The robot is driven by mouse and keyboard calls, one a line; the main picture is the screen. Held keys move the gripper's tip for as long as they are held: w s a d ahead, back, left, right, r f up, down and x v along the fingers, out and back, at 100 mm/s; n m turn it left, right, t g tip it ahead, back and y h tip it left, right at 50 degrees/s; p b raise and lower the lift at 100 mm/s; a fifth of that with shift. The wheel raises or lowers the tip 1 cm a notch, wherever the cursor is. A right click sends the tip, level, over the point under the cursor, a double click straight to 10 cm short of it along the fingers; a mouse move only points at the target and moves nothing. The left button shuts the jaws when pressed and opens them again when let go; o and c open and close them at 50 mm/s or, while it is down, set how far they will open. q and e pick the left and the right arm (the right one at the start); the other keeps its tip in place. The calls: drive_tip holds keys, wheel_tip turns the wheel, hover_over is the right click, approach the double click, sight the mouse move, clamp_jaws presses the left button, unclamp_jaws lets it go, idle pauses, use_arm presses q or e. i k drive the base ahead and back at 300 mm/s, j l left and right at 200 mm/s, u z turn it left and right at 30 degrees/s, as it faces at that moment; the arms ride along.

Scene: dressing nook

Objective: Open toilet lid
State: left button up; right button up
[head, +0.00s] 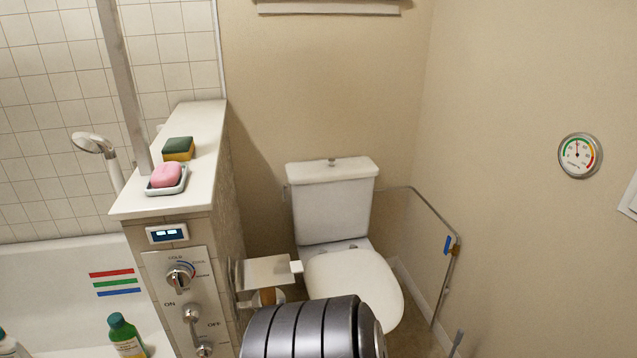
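The white toilet stands against the back wall, with its tank (333,205) upright behind the bowl. Its white lid (352,282) lies down flat over the bowl. A dark grey ribbed cylinder, which looks like a link of my own arm, covers the front edge of the lid from below. Neither of my grippers can be made out in the head view.
A tiled half wall (205,150) stands left of the toilet, with a metal paper holder (266,272) on its side. A pink soap (165,175) and a sponge (178,149) rest on the half wall.

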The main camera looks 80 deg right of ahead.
sight(365, 273)
drive_tip(key=z, duration=3.3)
